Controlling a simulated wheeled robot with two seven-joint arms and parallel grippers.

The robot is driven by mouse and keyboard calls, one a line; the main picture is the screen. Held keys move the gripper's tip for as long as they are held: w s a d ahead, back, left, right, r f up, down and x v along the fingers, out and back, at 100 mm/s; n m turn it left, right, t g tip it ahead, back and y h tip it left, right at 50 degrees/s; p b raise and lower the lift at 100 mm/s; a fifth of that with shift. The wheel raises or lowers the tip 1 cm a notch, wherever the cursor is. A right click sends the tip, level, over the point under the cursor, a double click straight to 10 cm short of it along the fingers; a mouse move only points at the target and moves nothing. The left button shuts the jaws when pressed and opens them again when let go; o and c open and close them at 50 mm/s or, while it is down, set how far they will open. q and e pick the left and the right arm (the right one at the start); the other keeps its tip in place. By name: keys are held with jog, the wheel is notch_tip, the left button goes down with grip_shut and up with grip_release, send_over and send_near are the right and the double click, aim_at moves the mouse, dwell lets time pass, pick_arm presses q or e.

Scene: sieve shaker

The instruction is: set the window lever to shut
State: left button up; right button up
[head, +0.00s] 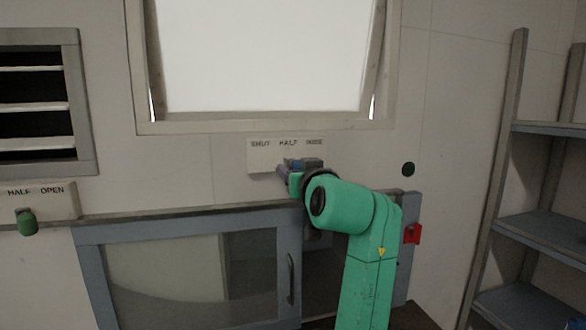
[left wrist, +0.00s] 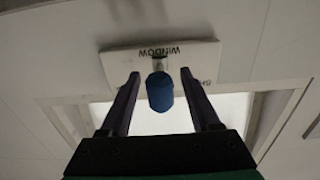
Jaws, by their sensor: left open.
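The window lever's plate (head: 262,156) is on the wall below the window and reads SHUT, HALF and a third word, likely WIDE. My left gripper (head: 292,172) is at the lever, fingers open on both sides of the knob, with gaps visible in the left wrist view (left wrist: 160,78). The window (head: 265,60) seems tilted open. My right gripper is not in view.
A green lever (head: 26,222) under HALF and OPEN labels and a slatted vent (head: 35,105) are at left. A cabinet with a glass sliding door (head: 180,265) is below. A red part (head: 413,233) and a metal shelf (head: 545,226) are at right.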

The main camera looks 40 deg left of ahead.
pick_arm(q)
jog(key=shift+s+d+r, duration=0.15)
jog(key=shift+d, duration=0.1)
jog(key=shift+s+d+r, duration=0.1)
jog(key=shift+s+d, duration=0.1)
jog(key=shift+d, duration=0.1)
jog(key=c, duration=0.4)
grip_shut()
dwell(0.4)
